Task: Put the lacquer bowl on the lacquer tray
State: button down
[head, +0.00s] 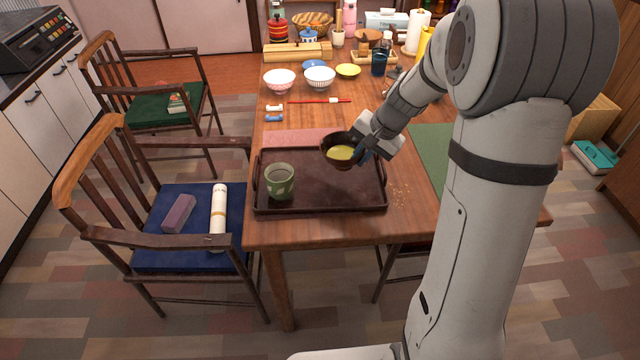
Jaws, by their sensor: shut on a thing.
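The lacquer bowl (330,146) is dark, with yellowish-green contents showing inside. My gripper (364,150) is shut on its right side. The bowl is over the back right part of the lacquer tray (325,199); I cannot tell whether it touches the tray. The tray is dark brown, with a raised rim and handles, and lies near the table's front left edge. A green patterned cup (280,182) stands on the tray's left part. My gripper hides part of the bowl's right side.
A pink mat (290,138) lies behind the tray and a green mat (431,150) to the right. Red chopsticks (322,100), several bowls and a dark blue cup (379,63) stand farther back. The tray's front right part is clear. Crumbs (401,192) lie right of the tray.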

jog(key=r+m+t+b, duration=0.1)
jog(key=m, duration=0.2)
jog(key=r+m+t+h+b, duration=0.1)
jog(key=r+m, duration=0.1)
jog(key=shift+w+m, duration=0.2)
jog(key=shift+m, duration=0.2)
jog(key=shift+d+m+h+b, duration=0.1)
jog(key=shift+m+h+b, duration=0.2)
notch_tip(320, 180, down, 10)
jog(key=b, duration=0.3)
jog(key=shift+r, duration=0.2)
jog(key=shift+f, duration=0.15)
jog(key=c, duration=1.5)
grip_release()
jog(key=shift+b, duration=0.3)
